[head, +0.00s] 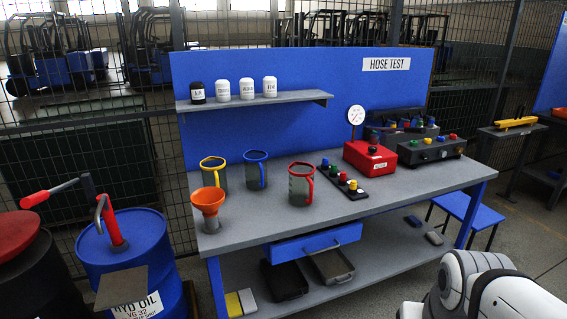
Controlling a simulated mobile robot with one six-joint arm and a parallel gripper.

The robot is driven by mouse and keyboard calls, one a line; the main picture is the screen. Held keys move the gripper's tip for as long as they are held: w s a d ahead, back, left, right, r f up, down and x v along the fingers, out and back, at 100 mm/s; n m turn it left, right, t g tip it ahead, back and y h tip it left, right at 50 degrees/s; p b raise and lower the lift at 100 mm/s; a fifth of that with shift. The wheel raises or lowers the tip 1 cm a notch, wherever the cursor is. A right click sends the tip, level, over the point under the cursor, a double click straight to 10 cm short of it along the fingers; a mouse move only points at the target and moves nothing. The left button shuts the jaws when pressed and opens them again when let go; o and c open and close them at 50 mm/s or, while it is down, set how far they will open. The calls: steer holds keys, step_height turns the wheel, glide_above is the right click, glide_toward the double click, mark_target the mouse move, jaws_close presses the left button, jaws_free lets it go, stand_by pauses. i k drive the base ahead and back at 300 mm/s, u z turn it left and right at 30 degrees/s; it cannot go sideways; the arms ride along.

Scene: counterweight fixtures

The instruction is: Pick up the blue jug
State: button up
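The blue jug (256,171) stands upright on the grey workbench (250,225), toward its back left. It is see-through grey with a blue rim and a blue handle on its right side. A yellow-rimmed jug (214,175) stands to its left and a red-rimmed jug (300,185) to its right, nearer the front. White rounded parts of my arm show at the lower right. My gripper is not in view.
An orange funnel (208,202) stands in front of the yellow-rimmed jug. A knob strip (343,181), a red box (369,157) and a gauge (356,115) stand to the right. A shelf (255,102) with small bottles hangs above. A drawer (316,243) is partly open; an oil drum (125,255) stands left.

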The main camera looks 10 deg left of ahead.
mark_target(256, 161)
steer(key=u, duration=0.55)
steer(key=i, duration=1.85)
steer(key=u, duration=0.55)
steer(key=k, duration=0.65)
steer(key=u, duration=0.15)
steer(key=i, duration=0.75)
steer(key=z, duration=0.15)
